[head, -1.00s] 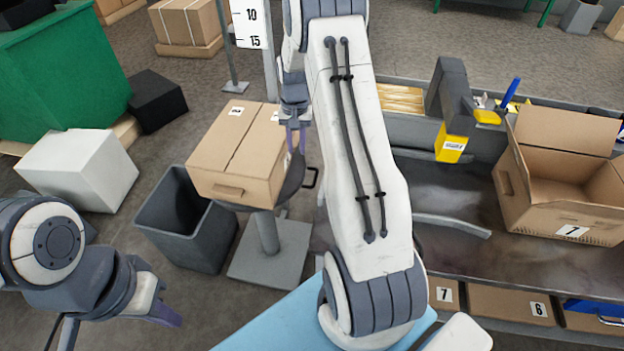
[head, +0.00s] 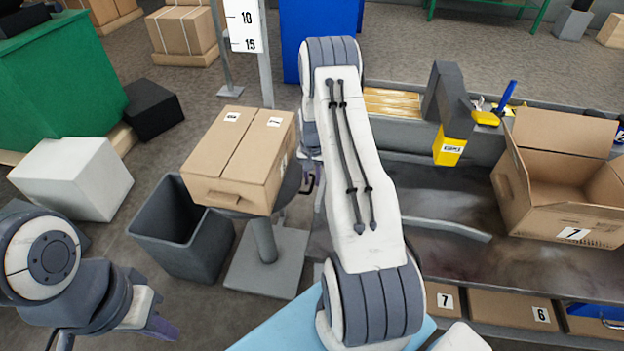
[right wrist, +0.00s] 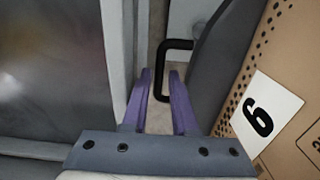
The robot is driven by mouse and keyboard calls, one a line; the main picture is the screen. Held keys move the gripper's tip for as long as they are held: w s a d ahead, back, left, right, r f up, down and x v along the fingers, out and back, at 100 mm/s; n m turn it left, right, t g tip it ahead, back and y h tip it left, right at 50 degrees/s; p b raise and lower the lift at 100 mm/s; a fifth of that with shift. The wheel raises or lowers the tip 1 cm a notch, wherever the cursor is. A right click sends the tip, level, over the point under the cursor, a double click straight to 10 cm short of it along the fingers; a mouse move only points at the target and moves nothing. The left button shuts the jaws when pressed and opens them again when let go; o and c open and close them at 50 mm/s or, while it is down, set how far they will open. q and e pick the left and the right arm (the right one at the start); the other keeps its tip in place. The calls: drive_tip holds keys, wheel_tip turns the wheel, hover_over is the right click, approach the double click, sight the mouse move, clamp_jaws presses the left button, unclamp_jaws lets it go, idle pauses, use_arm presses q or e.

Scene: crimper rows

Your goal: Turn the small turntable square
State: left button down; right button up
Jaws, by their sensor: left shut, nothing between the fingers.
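The small turntable (head: 290,190) is a dark grey round plate on a pedestal. A brown cardboard box (head: 238,158) sits on it, at an angle in the head view. A black bar handle (right wrist: 161,72) sticks out from the plate's rim. My right gripper (right wrist: 160,76) has its purple fingers apart, and the handle's bar shows between the fingertips in the right wrist view; I cannot tell if they touch it. In the head view my right arm partly hides this spot. My left gripper (head: 162,328) is shut and empty at the lower left, away from the turntable.
A grey open bin (head: 180,235) stands left of the pedestal, with a white box (head: 70,180) beyond it. A grey bench (head: 450,195) with an open carton (head: 560,215) lies to the right. A measuring post (head: 265,75) stands behind the turntable.

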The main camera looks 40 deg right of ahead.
drive_tip(key=shift+c, duration=0.4)
clamp_jaws()
idle(1.1)
